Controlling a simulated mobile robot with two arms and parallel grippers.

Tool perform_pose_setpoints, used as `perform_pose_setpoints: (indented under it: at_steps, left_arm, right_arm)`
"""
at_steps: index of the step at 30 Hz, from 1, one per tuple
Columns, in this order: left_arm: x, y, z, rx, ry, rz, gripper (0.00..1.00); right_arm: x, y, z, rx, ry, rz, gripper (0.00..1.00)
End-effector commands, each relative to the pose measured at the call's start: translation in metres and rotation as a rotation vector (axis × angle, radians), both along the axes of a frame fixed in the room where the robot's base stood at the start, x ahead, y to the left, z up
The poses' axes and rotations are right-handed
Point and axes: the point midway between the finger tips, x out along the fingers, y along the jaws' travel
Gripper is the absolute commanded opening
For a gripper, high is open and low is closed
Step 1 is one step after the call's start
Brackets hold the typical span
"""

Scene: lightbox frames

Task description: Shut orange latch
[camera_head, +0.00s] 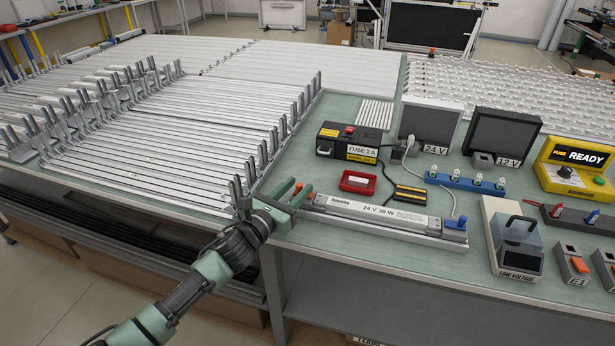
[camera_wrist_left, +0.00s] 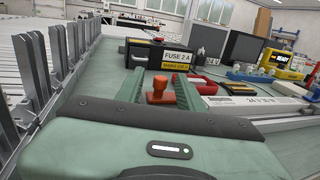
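An orange latch (camera_wrist_left: 158,92) shows in the left wrist view, as an upright stub with a slanted orange piece beside it. In the head view, the orange latch (camera_head: 309,196) is small and partly hidden, at the left end of the silver 24 V 30 W unit (camera_head: 377,211). My left gripper (camera_head: 293,194) is at that end; its green fingers (camera_wrist_left: 163,92) are apart, with the orange stub between them. I cannot tell whether either finger touches it. My right gripper is not in view.
Upright metal fins (camera_head: 299,108) line the rack on the left. The green bench (camera_head: 380,259) is clear in front of the unit.

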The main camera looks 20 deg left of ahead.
Motion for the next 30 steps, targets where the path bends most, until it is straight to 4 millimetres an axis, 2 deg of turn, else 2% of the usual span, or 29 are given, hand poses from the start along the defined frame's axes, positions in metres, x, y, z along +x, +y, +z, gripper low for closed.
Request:
perform_pose_setpoints:
  at_steps: [3,7,13,18,19,21,23,30]
  left_arm:
    - [0.019,-0.007,0.002,-0.002,-0.001,-0.001,0.38]
    - [0.034,-0.011,0.001,-0.003,0.001,0.000,0.38]
    - [0.041,-0.013,0.000,0.000,0.001,-0.001,0.38]
    - [0.041,-0.013,0.000,0.000,0.001,-0.001,0.38]
    - [0.041,-0.013,0.000,0.000,0.001,-0.001,0.35]
    - [0.041,-0.013,0.000,0.000,0.001,-0.001,0.15]
    - [0.041,-0.013,0.000,0.000,0.001,-0.001,0.00]
    - [0.041,-0.013,0.000,0.000,0.001,-0.001,0.00]
  right_arm:
    - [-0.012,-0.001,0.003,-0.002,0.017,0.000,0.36]
    - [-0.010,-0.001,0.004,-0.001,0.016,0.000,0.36]
    - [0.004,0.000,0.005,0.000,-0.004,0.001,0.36]
    - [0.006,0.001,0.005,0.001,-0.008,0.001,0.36]
    - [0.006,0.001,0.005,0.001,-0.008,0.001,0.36]
    - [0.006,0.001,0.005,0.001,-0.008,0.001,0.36]
    - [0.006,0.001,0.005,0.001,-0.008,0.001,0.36]
    - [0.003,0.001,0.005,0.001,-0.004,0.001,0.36]
